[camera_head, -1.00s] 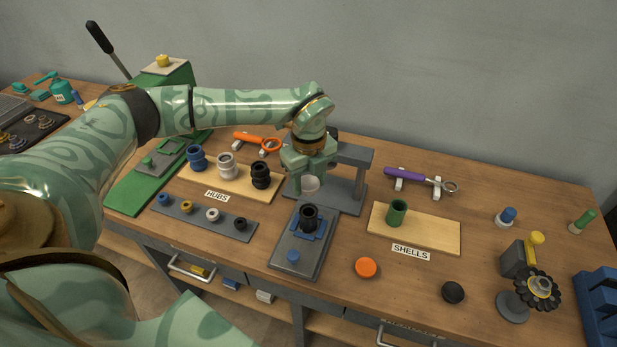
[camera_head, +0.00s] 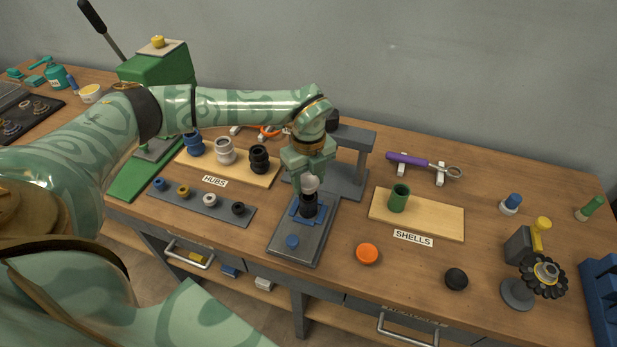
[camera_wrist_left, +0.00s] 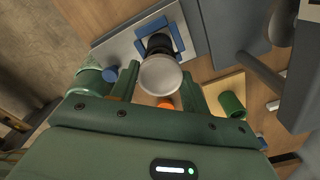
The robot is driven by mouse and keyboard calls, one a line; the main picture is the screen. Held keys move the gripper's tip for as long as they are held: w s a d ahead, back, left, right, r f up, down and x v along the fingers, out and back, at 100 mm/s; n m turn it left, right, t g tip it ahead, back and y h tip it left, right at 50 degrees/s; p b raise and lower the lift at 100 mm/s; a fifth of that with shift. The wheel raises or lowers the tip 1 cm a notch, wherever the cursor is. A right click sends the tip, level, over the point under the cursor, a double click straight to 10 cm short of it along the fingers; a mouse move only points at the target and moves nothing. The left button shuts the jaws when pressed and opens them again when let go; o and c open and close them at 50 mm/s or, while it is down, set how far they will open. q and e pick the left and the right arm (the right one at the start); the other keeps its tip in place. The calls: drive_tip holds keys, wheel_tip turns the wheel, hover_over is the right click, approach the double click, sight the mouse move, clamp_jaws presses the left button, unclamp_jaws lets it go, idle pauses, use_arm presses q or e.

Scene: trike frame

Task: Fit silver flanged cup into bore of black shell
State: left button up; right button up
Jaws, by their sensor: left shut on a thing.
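My left gripper (camera_head: 310,183) is shut on the silver flanged cup (camera_head: 310,184), directly above the black shell (camera_head: 309,205). The shell stands upright in a blue holder (camera_head: 293,213) on a grey fixture plate. In the left wrist view the cup's round face (camera_wrist_left: 160,75) lies between the fingers and covers part of the shell (camera_wrist_left: 158,43) behind it. The cup looks at or just above the shell's mouth; I cannot tell whether its lower end is inside the bore. My right gripper is not in view.
A grey press-like stand (camera_head: 358,165) is close behind the gripper. The hubs board (camera_head: 205,165) with several hubs is to the left, and the shells board (camera_head: 435,218) with a green shell (camera_head: 399,198) to the right. An orange cap (camera_head: 367,254) lies on clear bench.

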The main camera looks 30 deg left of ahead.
use_arm(q)
drive_tip(key=shift+p, duration=0.3)
idle(0.6)
drive_tip(key=shift+p, duration=0.5)
idle(0.4)
drive_tip(key=shift+f+b, duration=0.75)
drive_tip(key=shift+f, duration=0.55)
drive_tip(key=o, duration=1.1)
